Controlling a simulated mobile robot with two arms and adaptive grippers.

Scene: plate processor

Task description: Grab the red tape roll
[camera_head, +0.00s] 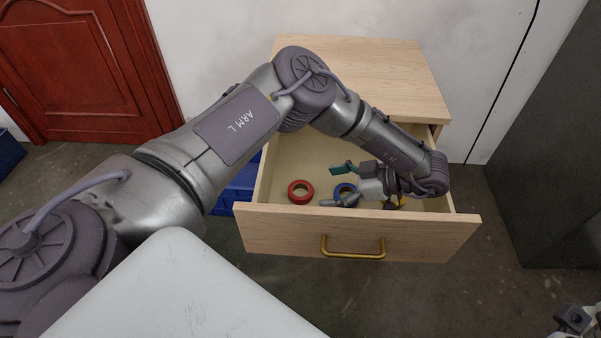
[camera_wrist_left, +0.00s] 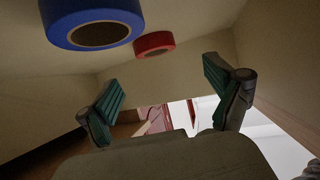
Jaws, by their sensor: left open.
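The red tape roll (camera_head: 299,200) lies flat in the left part of the open drawer in the head view. It also shows in the wrist view (camera_wrist_left: 154,42), beyond the fingertips and near the top. My left gripper (camera_head: 333,187) is inside the drawer, to the right of the red roll, with its fingers pointing left towards it. The fingers stand apart with nothing between them, as the left wrist view (camera_wrist_left: 168,100) shows. A gap separates them from the red roll. Part of what seems to be my right gripper (camera_head: 574,320) shows at the bottom right corner, its jaws unclear.
A blue tape roll (camera_head: 344,186) lies by my left fingers, nearer the wrist camera (camera_wrist_left: 90,16). A yellow item (camera_head: 401,201) is partly hidden under my wrist. The drawer's front panel (camera_head: 290,232) and side walls enclose the space. A blue bin (camera_head: 237,190) stands left of the cabinet.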

